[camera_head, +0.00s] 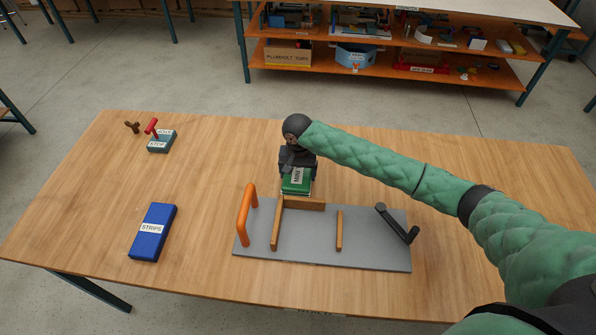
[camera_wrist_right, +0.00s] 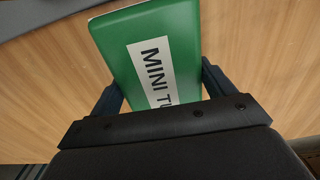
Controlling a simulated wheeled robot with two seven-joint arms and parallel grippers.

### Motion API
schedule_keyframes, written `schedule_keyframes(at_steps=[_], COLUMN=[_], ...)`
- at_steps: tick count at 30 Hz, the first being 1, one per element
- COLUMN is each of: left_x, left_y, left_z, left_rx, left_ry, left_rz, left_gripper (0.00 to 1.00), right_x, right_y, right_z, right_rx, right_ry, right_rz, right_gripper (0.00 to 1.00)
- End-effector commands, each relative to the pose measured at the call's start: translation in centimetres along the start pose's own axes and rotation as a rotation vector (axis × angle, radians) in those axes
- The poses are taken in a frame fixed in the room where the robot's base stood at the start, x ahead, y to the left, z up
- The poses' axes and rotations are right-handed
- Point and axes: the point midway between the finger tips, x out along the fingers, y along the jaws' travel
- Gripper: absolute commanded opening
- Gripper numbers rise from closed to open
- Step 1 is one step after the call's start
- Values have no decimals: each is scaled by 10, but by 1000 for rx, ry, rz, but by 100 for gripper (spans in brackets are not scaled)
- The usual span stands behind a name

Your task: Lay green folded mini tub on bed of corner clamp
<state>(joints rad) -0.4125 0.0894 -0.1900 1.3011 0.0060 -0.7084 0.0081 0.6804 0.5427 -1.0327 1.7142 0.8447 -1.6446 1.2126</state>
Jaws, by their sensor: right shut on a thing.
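The green folded mini tub (camera_head: 297,181) is a flat green piece with a white label reading "MINI". My right gripper (camera_head: 297,168) is shut on it, near the far side of the corner clamp. In the right wrist view the green folded mini tub (camera_wrist_right: 160,50) sits between the two dark fingers, its far end toward a grey surface. The corner clamp (camera_head: 310,250) has a grey bed with wooden rails, an orange handle at its left and a black lever at its right. I cannot tell whether the tub touches anything below. My left gripper is out of view.
A blue box labelled "STRIPS" (camera_head: 152,232) lies left of the clamp. A small teal block with a red handle (camera_head: 160,143) stands at the far left of the wooden table (camera_head: 210,150). A shelf (camera_head: 390,55) with bins stands behind. The table's right side is clear.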

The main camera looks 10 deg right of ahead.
Motion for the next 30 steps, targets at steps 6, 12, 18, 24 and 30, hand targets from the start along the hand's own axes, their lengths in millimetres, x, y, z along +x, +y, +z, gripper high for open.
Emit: schedule_keyframes(at_steps=[6,12,18,24,30], left_x=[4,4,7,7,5], left_y=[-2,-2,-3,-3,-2], left_z=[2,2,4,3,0], left_rx=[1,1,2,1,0], left_ry=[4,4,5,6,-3], left_rz=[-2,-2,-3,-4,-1], left_gripper=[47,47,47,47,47], right_x=[5,5,7,7,-2], right_y=[0,0,0,0,0], right_z=[0,0,0,0,0], right_rx=[1,1,1,1,-1], right_ry=[1,0,0,0,2], right_rz=[-1,-1,-1,0,-2], right_gripper=[53,53,100,100,100])
